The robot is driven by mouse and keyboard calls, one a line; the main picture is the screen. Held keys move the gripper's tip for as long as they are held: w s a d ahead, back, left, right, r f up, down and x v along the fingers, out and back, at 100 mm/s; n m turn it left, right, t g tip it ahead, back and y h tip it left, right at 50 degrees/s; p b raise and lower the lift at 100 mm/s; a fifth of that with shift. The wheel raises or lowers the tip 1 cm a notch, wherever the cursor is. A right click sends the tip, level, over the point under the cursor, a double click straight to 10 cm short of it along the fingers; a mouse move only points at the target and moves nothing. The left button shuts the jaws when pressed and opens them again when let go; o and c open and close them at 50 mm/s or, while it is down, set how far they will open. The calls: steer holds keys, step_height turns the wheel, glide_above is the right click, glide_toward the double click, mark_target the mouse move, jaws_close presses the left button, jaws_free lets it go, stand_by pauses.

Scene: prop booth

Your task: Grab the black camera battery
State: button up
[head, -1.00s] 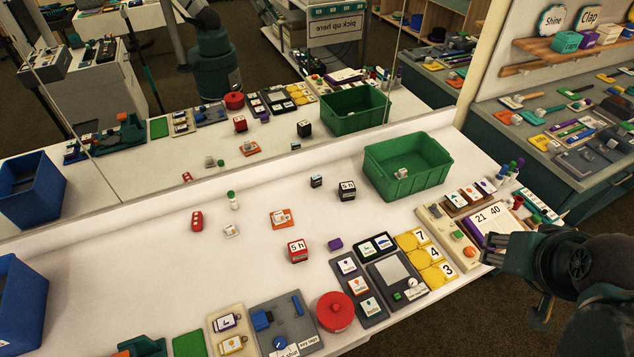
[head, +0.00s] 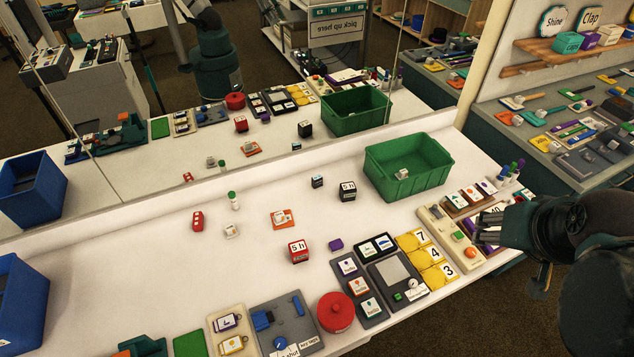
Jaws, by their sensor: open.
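A black battery block (head: 347,191) with a white "5 h" label stands on the white table, just left of the green bin. A red block (head: 298,251) with a similar "5 h" label stands nearer the front. A smaller dark block (head: 317,182) lies left of the black one. My gripper (head: 487,229) is at the right, over the beige panel at the table's right end. It is open, and nothing shows between its fingers. It is well apart from the black battery, to its right.
The green bin (head: 409,174) stands right of the battery with a small pale item inside. A mirror behind the table repeats the objects. Yellow number tiles (head: 424,257), grey panels and a red round pot (head: 336,311) line the front edge. The table's left middle is mostly clear.

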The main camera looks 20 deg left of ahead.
steer(key=w+a+r+n+g, duration=0.2)
steer(key=w+a+n, duration=0.1)
steer(key=w+a, duration=0.95)
steer(key=n+g, duration=0.5)
steer(key=n, duration=0.1)
glide_above(317, 177)
step_height(317, 177, down, 29)
steer(key=shift+w+d+r+p, duration=0.1)
steer(key=shift+p, duration=0.35)
steer(key=shift+n, duration=0.3)
steer(key=shift+f, duration=0.25)
steer(key=shift+f, duration=1.2)
steer(key=shift+f, duration=0.1)
